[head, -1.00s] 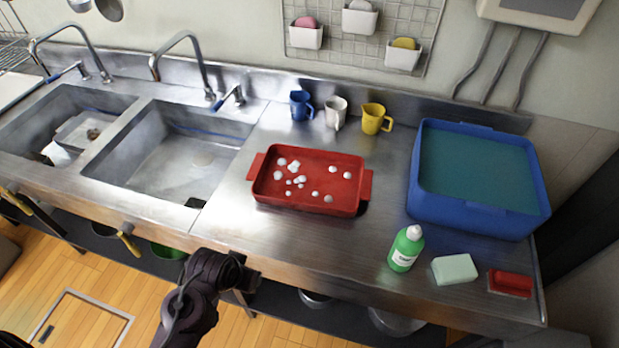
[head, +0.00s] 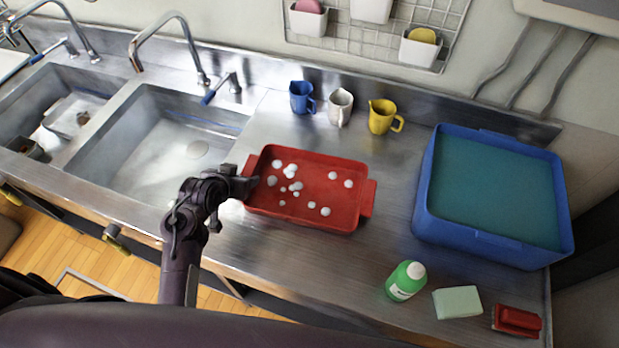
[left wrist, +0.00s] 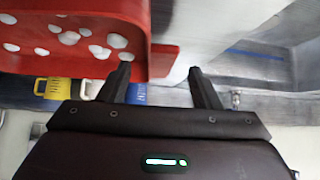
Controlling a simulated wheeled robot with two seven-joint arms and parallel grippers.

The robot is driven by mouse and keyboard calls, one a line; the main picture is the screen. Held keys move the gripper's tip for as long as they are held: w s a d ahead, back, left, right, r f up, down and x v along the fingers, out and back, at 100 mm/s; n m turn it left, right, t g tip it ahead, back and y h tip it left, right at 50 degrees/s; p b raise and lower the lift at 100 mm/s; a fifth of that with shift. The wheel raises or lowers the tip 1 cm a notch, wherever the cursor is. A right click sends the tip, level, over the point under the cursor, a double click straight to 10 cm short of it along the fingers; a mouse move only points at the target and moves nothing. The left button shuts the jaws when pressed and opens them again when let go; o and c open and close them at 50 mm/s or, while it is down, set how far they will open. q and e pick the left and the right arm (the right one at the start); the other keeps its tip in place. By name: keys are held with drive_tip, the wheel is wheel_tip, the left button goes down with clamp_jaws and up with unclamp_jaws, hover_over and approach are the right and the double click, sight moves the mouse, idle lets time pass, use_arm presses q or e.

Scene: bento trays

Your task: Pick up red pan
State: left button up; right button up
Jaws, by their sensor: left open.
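The red pan (head: 318,217) is a rectangular tray with side handles and white foam blobs inside. It sits on the steel counter right of the sinks. My left gripper (head: 250,184) is at the pan's left end, by its left handle. In the left wrist view the gripper (left wrist: 165,82) is open, with one finger close to the pan's red handle (left wrist: 160,62) and the other apart from it. I cannot tell whether the fingers touch the pan. My right gripper is not in view.
Blue (head: 302,97), white (head: 340,106) and yellow (head: 383,117) cups stand behind the pan. A blue tub (head: 487,240) is on the right. A green bottle (head: 405,281), pale sponge (head: 457,302) and red brush (head: 516,321) lie near the front edge. Sinks are left.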

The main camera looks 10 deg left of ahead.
sight(247, 173)
use_arm(q)
drive_tip(key=shift+w+f+p, duration=0.3)
drive_tip(key=shift+w+f, duration=0.15)
drive_tip(key=x, duration=0.2)
drive_tip(key=p+x, duration=0.1)
drive_tip(key=x, duration=0.1)
drive_tip(key=shift+w+r, duration=0.1)
drive_tip(key=shift+w, duration=0.25)
drive_tip(key=shift+w+f, duration=0.2)
drive_tip(key=shift+f, duration=0.1)
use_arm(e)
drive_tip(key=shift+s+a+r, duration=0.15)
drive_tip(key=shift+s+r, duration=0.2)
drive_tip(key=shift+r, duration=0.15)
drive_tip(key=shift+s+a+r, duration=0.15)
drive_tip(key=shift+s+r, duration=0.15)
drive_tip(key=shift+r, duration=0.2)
use_arm(q)
drive_tip(key=shift+s, duration=0.1)
drive_tip(key=shift+d, duration=0.1)
drive_tip(key=c, duration=0.4)
clamp_jaws()
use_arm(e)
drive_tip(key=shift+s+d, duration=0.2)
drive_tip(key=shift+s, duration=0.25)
